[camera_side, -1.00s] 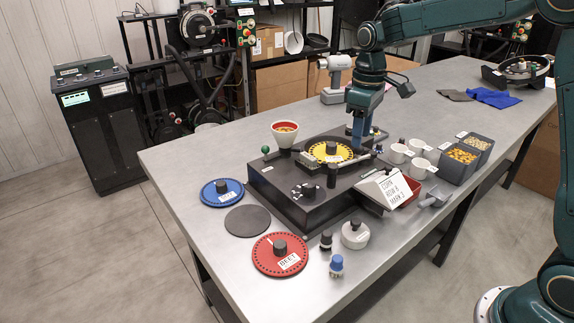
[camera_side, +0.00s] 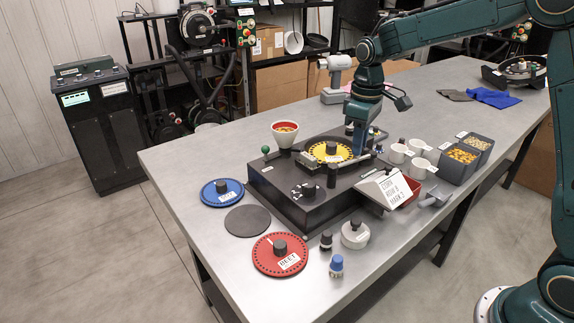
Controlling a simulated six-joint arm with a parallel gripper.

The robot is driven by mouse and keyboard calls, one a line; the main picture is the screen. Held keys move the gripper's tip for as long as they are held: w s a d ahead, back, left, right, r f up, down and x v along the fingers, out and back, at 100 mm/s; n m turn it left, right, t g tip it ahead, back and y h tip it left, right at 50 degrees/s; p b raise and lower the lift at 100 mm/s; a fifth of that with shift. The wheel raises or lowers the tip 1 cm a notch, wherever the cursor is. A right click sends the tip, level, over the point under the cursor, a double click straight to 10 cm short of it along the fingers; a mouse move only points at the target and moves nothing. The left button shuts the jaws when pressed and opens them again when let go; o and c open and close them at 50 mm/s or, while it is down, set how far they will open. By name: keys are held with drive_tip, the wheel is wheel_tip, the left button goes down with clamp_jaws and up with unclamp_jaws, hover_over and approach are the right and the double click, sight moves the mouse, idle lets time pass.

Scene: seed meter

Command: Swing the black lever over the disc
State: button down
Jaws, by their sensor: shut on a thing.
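The yellow disc (camera_side: 318,150) sits on top of the dark seed meter box (camera_side: 285,188), in the middle of the table. My gripper (camera_side: 362,157) points down at the right edge of the disc. It is shut on the black lever, which is mostly hidden by the fingers at this size. A narrow bar (camera_side: 345,163) runs along the disc's near right edge towards my fingertips. I cannot tell how much of the disc the lever covers.
A cup-shaped hopper (camera_side: 284,136) stands at the disc's left. A blue disc (camera_side: 222,192) and a red disc (camera_side: 280,255) lie left and in front. White cups (camera_side: 418,167), seed bins (camera_side: 458,163) and a label card (camera_side: 388,190) are close on the right.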

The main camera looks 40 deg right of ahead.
drive_tip(key=shift+w, duration=0.2)
drive_tip(key=w+n, duration=0.1)
drive_tip(key=n, duration=0.1)
drive_tip(key=w+n, duration=0.2)
drive_tip(key=n, duration=0.1)
drive_tip(key=shift+a, duration=0.1)
drive_tip(key=w+n, duration=0.1)
drive_tip(key=w+a+n, duration=0.1)
drive_tip(key=n, duration=0.1)
drive_tip(key=shift+n, duration=0.3)
drive_tip(key=shift+w+a+r+n, duration=0.1)
drive_tip(key=shift+w+a+n, duration=0.2)
drive_tip(key=shift+n, duration=0.35)
drive_tip(key=shift+w+a+n, duration=0.2)
drive_tip(key=shift+w+n, duration=0.05)
drive_tip(key=shift+n, duration=0.4)
drive_tip(key=c, duration=1.3)
unclamp_jaws()
drive_tip(key=shift+o, duration=0.2)
